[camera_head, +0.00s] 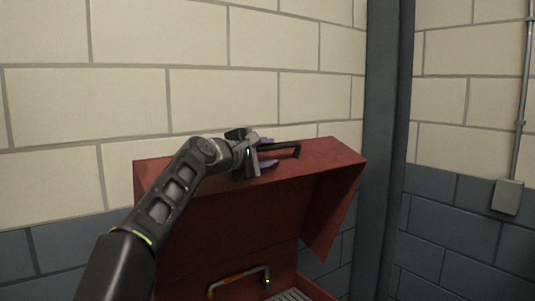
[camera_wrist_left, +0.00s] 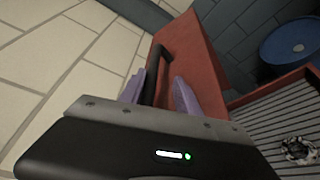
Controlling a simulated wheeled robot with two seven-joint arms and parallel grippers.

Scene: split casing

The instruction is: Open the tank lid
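The red tank lid (camera_head: 240,220) is tilted up and stands open in the head view, its upper edge near the brick wall. A black handle (camera_head: 290,149) sits on the lid's top face. My left gripper (camera_head: 268,153) is at that handle, with its purple fingers on either side of it. In the left wrist view the black handle (camera_wrist_left: 156,68) runs between the two purple fingers (camera_wrist_left: 158,92). The fingers look apart, with a gap around the bar. The lid also shows there as a red panel (camera_wrist_left: 195,60). My right gripper is not in view.
A dark column (camera_head: 385,150) stands right of the lid. A blue drum (camera_wrist_left: 295,45) is beyond the tank in the wrist view.

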